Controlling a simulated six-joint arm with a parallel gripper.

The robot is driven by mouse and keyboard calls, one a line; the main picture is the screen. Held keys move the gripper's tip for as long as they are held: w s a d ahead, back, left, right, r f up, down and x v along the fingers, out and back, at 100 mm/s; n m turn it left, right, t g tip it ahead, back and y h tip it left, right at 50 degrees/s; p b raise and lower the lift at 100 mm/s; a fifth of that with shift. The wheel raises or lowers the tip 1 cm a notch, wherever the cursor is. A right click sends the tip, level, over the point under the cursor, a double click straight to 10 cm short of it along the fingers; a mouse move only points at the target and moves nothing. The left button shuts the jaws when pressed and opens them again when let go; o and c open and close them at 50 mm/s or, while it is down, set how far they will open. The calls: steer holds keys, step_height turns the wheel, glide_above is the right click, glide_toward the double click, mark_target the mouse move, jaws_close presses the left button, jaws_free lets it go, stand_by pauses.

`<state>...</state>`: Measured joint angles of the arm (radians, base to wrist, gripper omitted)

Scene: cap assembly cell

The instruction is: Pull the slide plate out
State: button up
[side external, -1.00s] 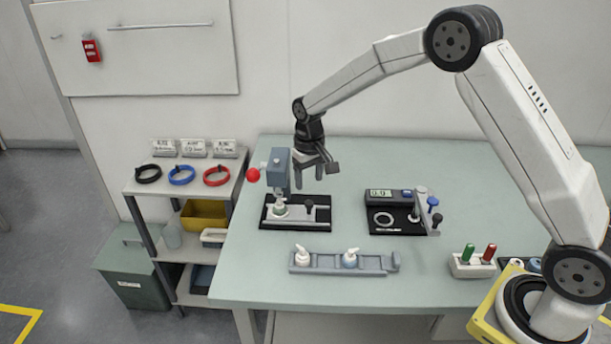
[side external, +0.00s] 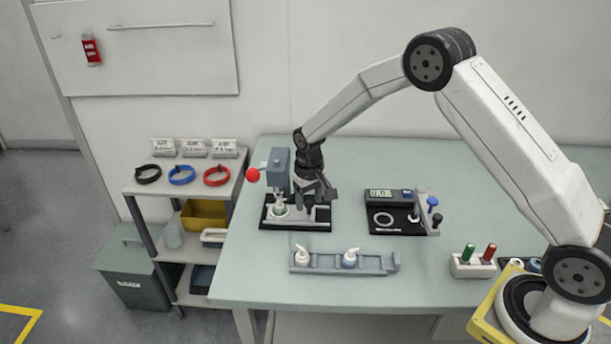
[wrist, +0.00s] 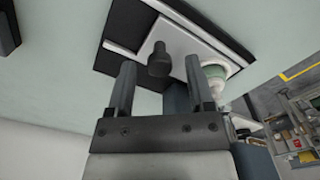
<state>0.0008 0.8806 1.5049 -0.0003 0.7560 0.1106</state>
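The slide plate (side external: 298,215) is a light metal plate in the black base of the press fixture (side external: 277,168). It also shows in the wrist view (wrist: 182,42), with its upright black knob (wrist: 160,58). A small white and greenish part (side external: 280,208) sits on the plate's left end, under the press. My gripper (side external: 318,194) is low over the plate's right end and hides the knob in the side view. In the wrist view my gripper (wrist: 160,76) is open, its fingers apart, with the knob just beyond and between the fingertips. Contact with the knob is not visible.
The press has a red ball lever (side external: 253,174) on its left. A gauge station (side external: 398,226) stands to the right. A grey rack (side external: 322,263) with two white pump caps lies in front. Bare table lies between the fixture and the gauge station.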

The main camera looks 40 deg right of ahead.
jaws_close()
stand_by(1.2)
